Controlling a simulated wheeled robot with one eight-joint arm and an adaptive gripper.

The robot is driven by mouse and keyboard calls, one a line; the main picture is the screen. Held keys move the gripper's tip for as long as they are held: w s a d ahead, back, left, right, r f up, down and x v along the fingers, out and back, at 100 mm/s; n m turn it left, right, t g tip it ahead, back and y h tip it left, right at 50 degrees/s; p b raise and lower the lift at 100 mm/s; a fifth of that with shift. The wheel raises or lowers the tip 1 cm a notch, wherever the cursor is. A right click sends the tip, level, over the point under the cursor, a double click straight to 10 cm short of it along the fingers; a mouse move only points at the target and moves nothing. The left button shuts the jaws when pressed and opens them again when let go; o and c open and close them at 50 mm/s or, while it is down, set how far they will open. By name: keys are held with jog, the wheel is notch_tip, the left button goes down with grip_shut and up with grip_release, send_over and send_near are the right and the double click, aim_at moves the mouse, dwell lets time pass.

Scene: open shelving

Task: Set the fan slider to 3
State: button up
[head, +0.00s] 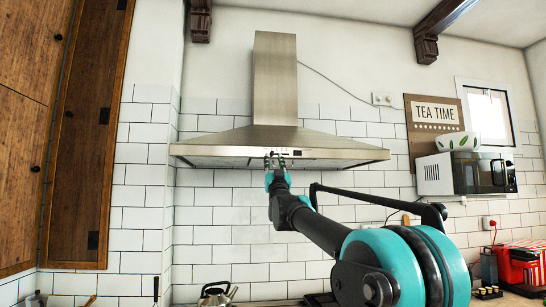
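The steel range hood (276,85) hangs on the tiled wall, with a tall chimney above a wide sloping canopy. A dark control strip shows at the middle of its front lip (296,153), but the fan slider and its setting are too small to make out. My gripper (275,160) is raised at the hood's front lip, in front of the control strip and overlapping part of it. I cannot tell whether it touches the hood. The fingers are too small to show whether they are open or shut.
A tall wooden cabinet (85,130) stands at the left. A white microwave (440,175) with a bowl (457,141) on it sits at the right. A kettle (215,294) and a red appliance (518,262) stand below. The space beside my gripper under the hood looks clear.

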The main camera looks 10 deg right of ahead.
aim_at(273, 153)
jog(key=shift+x, duration=1.7)
grip_shut()
